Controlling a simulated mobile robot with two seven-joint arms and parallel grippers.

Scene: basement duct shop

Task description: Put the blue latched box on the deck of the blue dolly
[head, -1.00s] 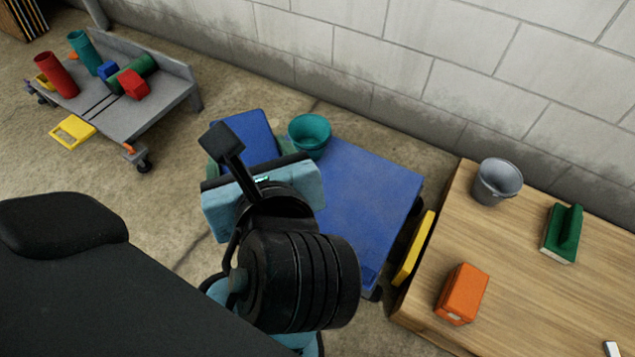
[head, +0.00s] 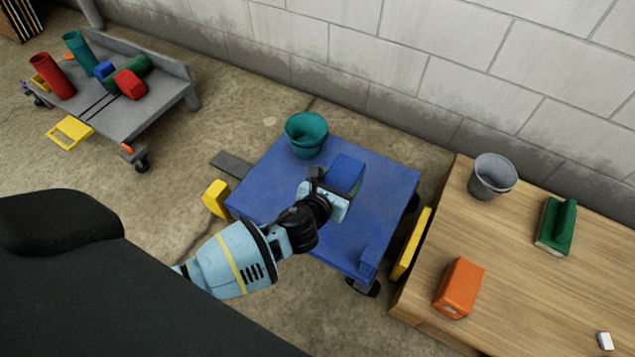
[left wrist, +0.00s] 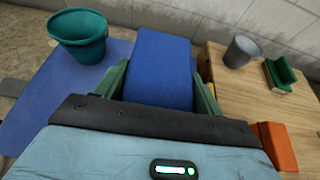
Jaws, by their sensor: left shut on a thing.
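The blue latched box (head: 346,172) is held between the fingers of my left gripper (head: 338,188). In the left wrist view the box (left wrist: 162,68) sits between the two green fingers. The blue dolly (head: 280,185) stands on the floor in the middle of the head view, and its deck also shows in the left wrist view (left wrist: 38,108). The box is over the right-centre part of the deck; I cannot tell whether it touches the deck. A teal bucket (head: 306,135) stands at the deck's back left corner. My right gripper is not in view.
A wooden table (head: 540,290) at right carries a grey bucket (head: 492,177), a green brush-like object (head: 557,226) and an orange block (head: 459,288). A yellow panel (head: 411,245) stands between dolly and table. A grey cart (head: 130,118) with coloured items is at back left.

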